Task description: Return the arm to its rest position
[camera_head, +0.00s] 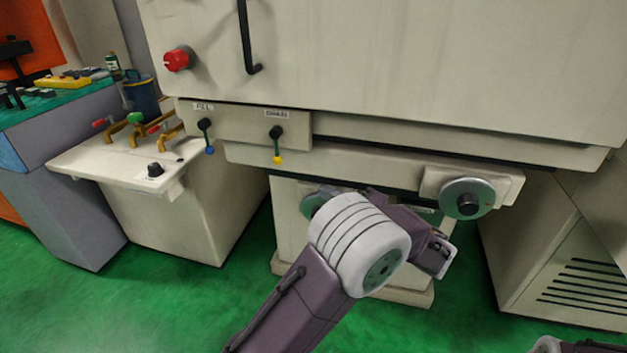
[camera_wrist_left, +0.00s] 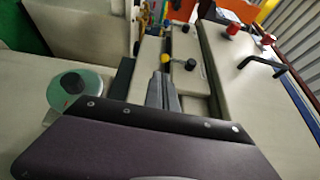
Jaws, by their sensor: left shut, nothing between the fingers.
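My left arm (camera_head: 300,300) comes up from the bottom centre in the head view, its white joint in front of the machine's lower cabinet. The fingers of my left gripper are hard to make out there. In the left wrist view the left gripper (camera_wrist_left: 163,90) shows as two grey fingers together, shut and empty. They point toward the lever panel, with the yellow-tipped lever (camera_wrist_left: 165,60) beyond them. A green-rimmed handwheel (camera_wrist_left: 72,84) is left of the fingers. A small part of my other arm (camera_head: 585,346) shows at the bottom right; its gripper is out of view.
The machine's large beige body (camera_head: 400,65) overhangs the arm, with a red knob (camera_head: 178,58) and black handle (camera_head: 249,50). Another handwheel (camera_head: 468,198) projects at the right. A side bench (camera_head: 120,172) with taps stands at the left. Open green floor (camera_head: 150,300) lies in front.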

